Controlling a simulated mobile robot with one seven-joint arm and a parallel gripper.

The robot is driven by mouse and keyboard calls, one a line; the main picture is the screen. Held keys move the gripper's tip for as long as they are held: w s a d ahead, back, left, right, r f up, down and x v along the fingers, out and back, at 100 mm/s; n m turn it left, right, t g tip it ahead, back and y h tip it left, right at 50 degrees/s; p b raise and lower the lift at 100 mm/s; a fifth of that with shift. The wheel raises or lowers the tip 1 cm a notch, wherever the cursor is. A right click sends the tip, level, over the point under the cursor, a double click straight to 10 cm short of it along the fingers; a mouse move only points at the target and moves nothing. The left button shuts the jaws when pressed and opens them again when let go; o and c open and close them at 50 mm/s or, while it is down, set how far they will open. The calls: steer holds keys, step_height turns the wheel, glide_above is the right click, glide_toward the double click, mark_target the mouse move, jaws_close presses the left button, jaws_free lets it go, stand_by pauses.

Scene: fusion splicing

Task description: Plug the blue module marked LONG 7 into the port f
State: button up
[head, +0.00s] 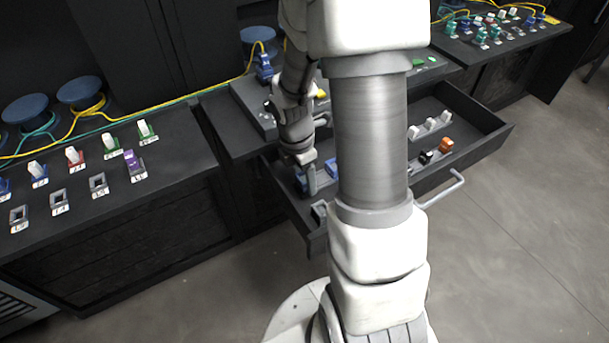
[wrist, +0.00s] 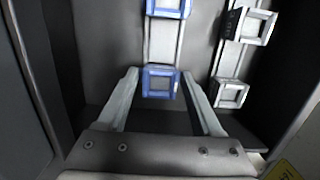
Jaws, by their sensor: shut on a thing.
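My gripper (head: 308,182) reaches down into the open drawer. In the wrist view its two fingers (wrist: 160,76) stand at either side of a blue square-ended module (wrist: 160,84) and are shut on it. That module still appears in line with a pale strip on the drawer floor; I cannot tell if it is lifted. A second blue module (wrist: 167,7) is at the top of the wrist view. Blue also shows beside the gripper in the head view (head: 331,168). No LONG 7 marking is readable. Port labels are too small to read, so I cannot tell which is f.
The left bench holds empty grey ports (head: 58,202) and ports with coloured modules, such as a purple one (head: 133,162). The drawer (head: 490,132) also holds white modules (head: 430,124), an orange one (head: 446,145) and a black one (head: 426,157). Drawer walls are close around my gripper.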

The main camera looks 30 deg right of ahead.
steer(key=shift+f, duration=0.25)
steer(key=o, duration=1.2)
steer(key=shift+c, duration=0.2)
steer(key=shift+r, duration=0.1)
step_height(320, 180, up, 17)
steer(key=a+p, duration=0.2)
steer(key=p, duration=0.2)
